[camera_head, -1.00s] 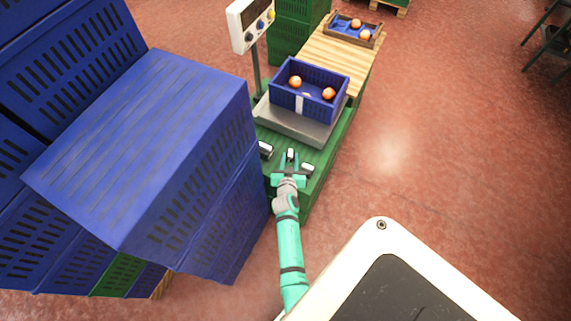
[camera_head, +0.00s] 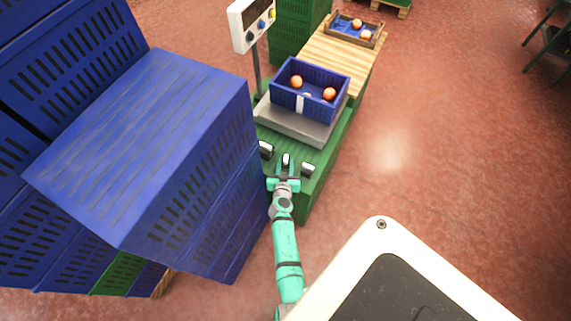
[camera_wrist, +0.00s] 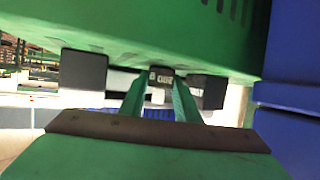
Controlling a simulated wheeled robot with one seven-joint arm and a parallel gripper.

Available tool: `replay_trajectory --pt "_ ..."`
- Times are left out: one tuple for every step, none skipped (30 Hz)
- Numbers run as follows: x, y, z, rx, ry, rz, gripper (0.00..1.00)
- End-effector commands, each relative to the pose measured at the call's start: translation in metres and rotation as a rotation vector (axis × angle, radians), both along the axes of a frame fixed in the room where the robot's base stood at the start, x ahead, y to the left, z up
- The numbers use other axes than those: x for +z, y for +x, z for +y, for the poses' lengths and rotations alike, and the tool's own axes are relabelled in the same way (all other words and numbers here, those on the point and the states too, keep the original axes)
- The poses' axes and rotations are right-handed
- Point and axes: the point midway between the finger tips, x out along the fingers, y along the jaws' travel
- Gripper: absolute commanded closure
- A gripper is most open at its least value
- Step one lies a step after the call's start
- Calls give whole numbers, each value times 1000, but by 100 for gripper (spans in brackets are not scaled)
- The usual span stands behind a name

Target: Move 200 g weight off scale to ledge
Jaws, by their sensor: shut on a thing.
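My gripper (camera_head: 286,167) is shut on a small dark weight (camera_head: 286,158) with a pale top, over the near part of the green ledge (camera_head: 315,182). In the wrist view the two teal fingers (camera_wrist: 161,86) close on this weight (camera_wrist: 161,72), and its marking appears to read 200 upside down. The weight is off the grey scale platform (camera_head: 299,126), on the near side of it. I cannot tell whether its base touches the ledge. The scale carries a blue crate (camera_head: 322,106) with oranges.
Other weights stand on the ledge left (camera_head: 266,150) and right (camera_head: 308,168) of my gripper. Stacked blue crates (camera_head: 190,170) rise close on the left. The scale's display (camera_head: 250,22) stands on a post behind. Open floor (camera_head: 420,170) lies to the right.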

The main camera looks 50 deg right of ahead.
Motion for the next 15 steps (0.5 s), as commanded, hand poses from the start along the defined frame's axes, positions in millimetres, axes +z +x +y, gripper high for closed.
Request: replay_trajectory --pt "0 0 0 0 -1 -1 98" --pt "0 0 0 0 -1 -1 98" --pt "0 0 0 0 -1 -1 98" --pt "0 0 0 0 -1 -1 98" --pt "0 0 0 0 -1 -1 98" --pt "0 0 0 0 -1 -1 98" --pt "0 0 0 0 -1 -1 98" --pt "0 0 0 0 -1 -1 98" --pt "-1 0 -1 -1 -1 0 98" --pt "-2 0 -1 -1 -1 0 98" --pt "-2 -1 -1 -2 0 0 66" --pt "-2 0 0 -1 0 0 56" --pt "-2 0 0 0 0 0 52" --pt "-2 1 1 1 0 0 52" --pt "-2 2 2 3 0 0 52"
